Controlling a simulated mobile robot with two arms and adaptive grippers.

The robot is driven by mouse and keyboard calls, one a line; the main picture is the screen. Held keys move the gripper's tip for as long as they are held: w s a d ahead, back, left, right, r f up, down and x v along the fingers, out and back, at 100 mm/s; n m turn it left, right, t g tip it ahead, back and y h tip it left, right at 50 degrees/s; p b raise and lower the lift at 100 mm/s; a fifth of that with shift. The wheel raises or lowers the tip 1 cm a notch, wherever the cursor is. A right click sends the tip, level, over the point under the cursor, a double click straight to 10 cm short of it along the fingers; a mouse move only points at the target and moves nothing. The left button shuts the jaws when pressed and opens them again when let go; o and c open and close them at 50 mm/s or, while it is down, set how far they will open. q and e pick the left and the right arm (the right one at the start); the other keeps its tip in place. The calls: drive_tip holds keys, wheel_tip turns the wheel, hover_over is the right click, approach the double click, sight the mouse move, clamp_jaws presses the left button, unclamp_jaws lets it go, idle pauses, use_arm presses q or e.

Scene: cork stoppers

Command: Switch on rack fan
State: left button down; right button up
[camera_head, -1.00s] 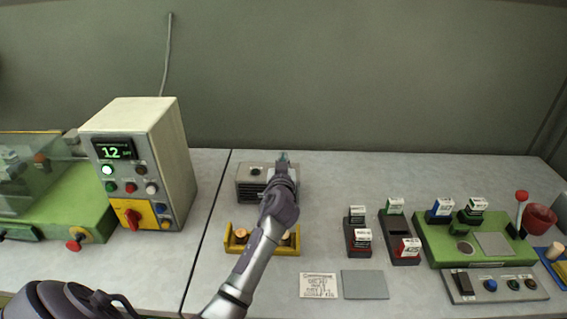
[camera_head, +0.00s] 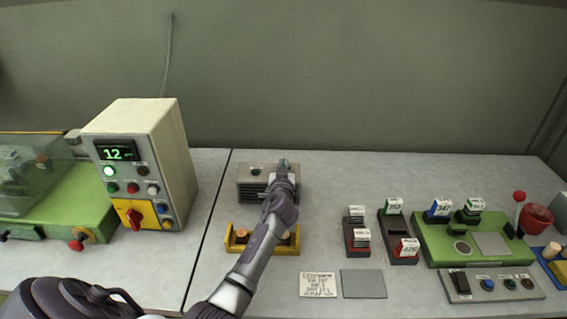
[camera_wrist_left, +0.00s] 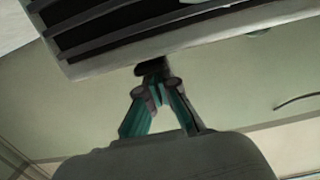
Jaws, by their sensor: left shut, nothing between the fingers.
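In the left wrist view the box's slatted face (camera_wrist_left: 130,22) fills the top. The left gripper's fingertips (camera_wrist_left: 152,68) are shut and empty at the box's edge; I cannot tell if they touch it. My right gripper is out of view.
A control cabinet (camera_head: 160,150) with a lit display stands on the left. Card holders (camera_head: 357,240), a grey plate (camera_head: 363,284), a written note (camera_head: 318,284) and a green station (camera_head: 440,255) are on the right. The table behind the card holders is clear.

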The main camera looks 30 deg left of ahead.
use_arm(q)
drive_tip(key=shift+f, duration=0.15)
drive_tip(key=r+p, duration=0.2)
drive_tip(key=r, duration=0.1)
drive_tip(key=r+p, duration=0.1)
drive_tip(key=r, duration=0.1)
drive_tip(key=shift+w+a, duration=0.35)
drive_tip(key=shift+s+d+f+b, duration=0.15)
drive_tip(key=shift+s+d+b, duration=0.25)
drive_tip(key=shift+s+d, duration=0.4)
drive_tip(key=s+d+r+b, duration=0.1)
drive_tip(key=s+d+r, duration=0.2)
drive_tip(key=s, duration=0.3)
drive_tip(key=shift+s+d, duration=0.35)
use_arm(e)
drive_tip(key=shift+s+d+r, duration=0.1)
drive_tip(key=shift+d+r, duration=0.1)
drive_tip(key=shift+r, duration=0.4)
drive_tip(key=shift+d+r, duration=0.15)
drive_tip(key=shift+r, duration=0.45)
